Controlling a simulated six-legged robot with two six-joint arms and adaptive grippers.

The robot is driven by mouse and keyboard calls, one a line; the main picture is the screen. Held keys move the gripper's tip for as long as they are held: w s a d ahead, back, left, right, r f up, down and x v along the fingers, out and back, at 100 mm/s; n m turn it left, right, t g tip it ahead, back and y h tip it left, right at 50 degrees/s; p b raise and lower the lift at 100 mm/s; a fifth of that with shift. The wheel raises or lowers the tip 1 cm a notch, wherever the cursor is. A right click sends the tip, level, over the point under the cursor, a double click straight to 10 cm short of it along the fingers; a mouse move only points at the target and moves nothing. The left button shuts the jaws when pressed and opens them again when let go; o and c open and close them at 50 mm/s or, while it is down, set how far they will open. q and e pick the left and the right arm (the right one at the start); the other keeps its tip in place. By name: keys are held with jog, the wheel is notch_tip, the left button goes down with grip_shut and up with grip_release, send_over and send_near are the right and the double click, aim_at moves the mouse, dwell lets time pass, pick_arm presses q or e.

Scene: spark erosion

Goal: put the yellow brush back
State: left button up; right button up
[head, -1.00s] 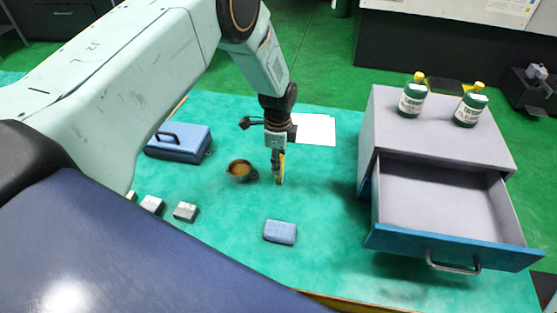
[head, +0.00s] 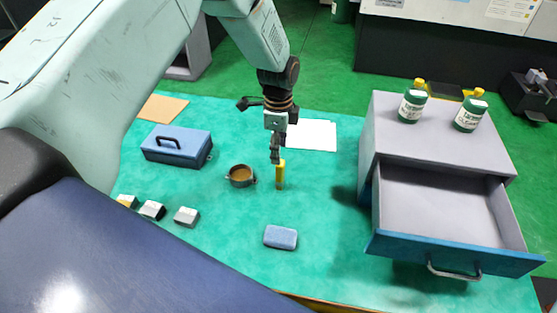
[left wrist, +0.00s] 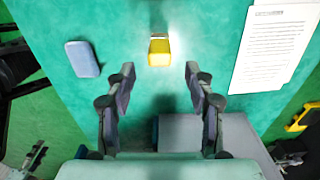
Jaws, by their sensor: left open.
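The yellow brush (head: 281,174) stands upright on the green mat, near the middle of the head view. In the left wrist view the yellow brush (left wrist: 159,52) shows end-on, beyond the fingertips and between their lines. My left gripper (head: 276,156) is just above the brush, pointing down. Its two fingers (left wrist: 160,82) are apart with nothing between them. The brush's lower end is too small to make out. My right gripper is in neither view.
A grey cabinet (head: 380,125) stands at right, its empty drawer (head: 440,205) pulled out, two green bottles (head: 411,105) on top. A brown cup (head: 241,176), blue block (head: 281,237), blue box (head: 177,146), paper (head: 312,135) and small blocks (head: 186,216) lie around the brush.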

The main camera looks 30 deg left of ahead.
pick_arm(q)
notch_tip(320, 180, up, 5)
jog(key=shift+a, duration=0.15)
jog(key=shift+r, duration=0.1)
dwell(0.4)
